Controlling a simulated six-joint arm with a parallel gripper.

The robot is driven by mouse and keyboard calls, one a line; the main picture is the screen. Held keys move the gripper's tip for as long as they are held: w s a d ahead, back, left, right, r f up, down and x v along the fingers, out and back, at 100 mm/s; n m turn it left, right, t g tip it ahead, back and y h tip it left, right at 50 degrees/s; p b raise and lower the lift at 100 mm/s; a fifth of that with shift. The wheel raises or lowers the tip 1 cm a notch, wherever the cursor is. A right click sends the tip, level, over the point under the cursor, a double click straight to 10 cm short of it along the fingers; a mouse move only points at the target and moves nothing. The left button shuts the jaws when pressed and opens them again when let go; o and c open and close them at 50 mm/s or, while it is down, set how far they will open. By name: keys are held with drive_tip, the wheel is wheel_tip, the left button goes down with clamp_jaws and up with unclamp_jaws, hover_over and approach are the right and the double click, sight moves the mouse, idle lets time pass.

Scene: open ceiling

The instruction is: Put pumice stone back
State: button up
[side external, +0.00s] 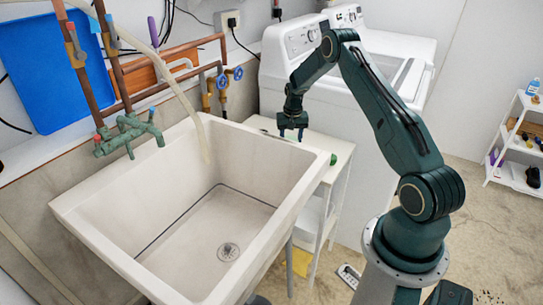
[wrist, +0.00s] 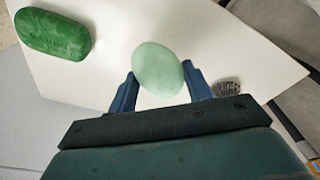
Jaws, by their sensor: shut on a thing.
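My gripper (side external: 291,134) is low over the small white table (side external: 315,148) beside the sink. In the wrist view its blue fingers (wrist: 160,72) are shut on a smooth, pale green oval piece (wrist: 158,66). I cannot tell whether this piece is the pumice stone, or whether it still touches the tabletop (wrist: 105,80). A small grey speckled piece (wrist: 228,88) lies just right of the right finger. A larger dark green rounded bar (wrist: 52,34) lies at the upper left; it shows at the table's right edge in the side view (side external: 333,159).
A deep, empty white sink (side external: 205,215) with green taps (side external: 127,133) and a hanging hose (side external: 203,140) stands left of the table. White machines (side external: 300,50) stand close behind. A white shelf (side external: 518,135) with bottles is at the far right.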

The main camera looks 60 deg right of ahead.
drive_tip(key=shift+f, duration=2.15)
drive_tip(key=shift+f, duration=0.1)
drive_tip(key=o, duration=0.9)
drive_tip(key=shift+o, duration=0.2)
drive_tip(key=r, duration=0.8)
drive_tip(key=a+r, duration=0.1)
drive_tip(key=r, duration=0.3)
drive_tip(key=shift+s+a+r, duration=0.1)
drive_tip(key=shift+s, duration=0.3)
